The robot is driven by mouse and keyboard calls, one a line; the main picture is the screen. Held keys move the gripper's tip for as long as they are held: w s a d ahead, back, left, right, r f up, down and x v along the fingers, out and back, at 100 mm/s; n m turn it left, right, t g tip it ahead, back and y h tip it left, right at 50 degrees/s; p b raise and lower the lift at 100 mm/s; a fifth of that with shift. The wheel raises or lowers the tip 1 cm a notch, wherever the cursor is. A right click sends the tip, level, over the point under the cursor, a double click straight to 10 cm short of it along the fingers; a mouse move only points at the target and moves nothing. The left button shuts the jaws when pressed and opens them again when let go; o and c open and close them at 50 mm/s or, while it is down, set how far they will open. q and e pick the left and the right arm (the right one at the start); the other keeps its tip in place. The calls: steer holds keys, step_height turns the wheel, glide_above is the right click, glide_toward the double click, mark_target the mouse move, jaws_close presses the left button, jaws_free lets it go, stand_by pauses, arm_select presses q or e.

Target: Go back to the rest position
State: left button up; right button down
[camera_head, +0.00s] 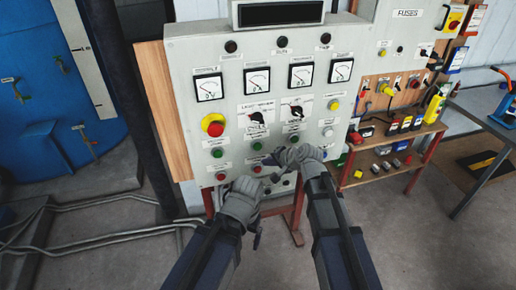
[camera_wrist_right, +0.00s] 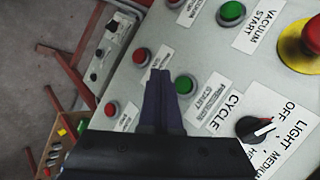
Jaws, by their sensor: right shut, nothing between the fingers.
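My right gripper (camera_head: 272,163) is in front of the lower part of the grey control panel (camera_head: 225,130). In the right wrist view its dark fingers (camera_wrist_right: 163,92) are together with nothing between them. The fingertips appear beside a green button (camera_wrist_right: 186,84) and a red button (camera_wrist_right: 140,55); I cannot tell whether they touch the panel. My left gripper (camera_head: 258,222) is lower and to the left, in front of the panel's bottom edge; its fingers are too small and dark to read.
A red emergency button (camera_head: 214,126) and two rotary knobs (camera_head: 257,117) are on the panel. A blue tank (camera_head: 40,90) stands at left, with pipes (camera_head: 90,238) along the floor. A shelf (camera_head: 400,150) with small items and a workbench (camera_head: 485,125) are at right. Floor at lower right is clear.

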stand_by(0.6)
steer(key=s+d+f+n+g+h+b, duration=0.1)
steer(key=s+f+n+g+h+b, duration=0.1)
steer(key=s, duration=0.6)
steer(key=s+d+f+n+g+h+b, duration=0.2)
steer(key=s+f+n+g+h, duration=0.1)
steer(key=s+f+n, duration=0.2)
steer(key=s+d+f+n+g+h+b, duration=0.1)
steer(key=s+f+n+g+h+b, duration=0.1)
steer(key=s+f, duration=0.5)
steer(key=s+n+b, duration=0.1)
steer(key=s+n, duration=0.1)
steer(key=s, duration=0.3)
steer(key=shift+d+f+g+h, duration=0.2)
steer(key=shift+d+g+h, duration=0.15)
steer(key=shift+g+h, duration=0.05)
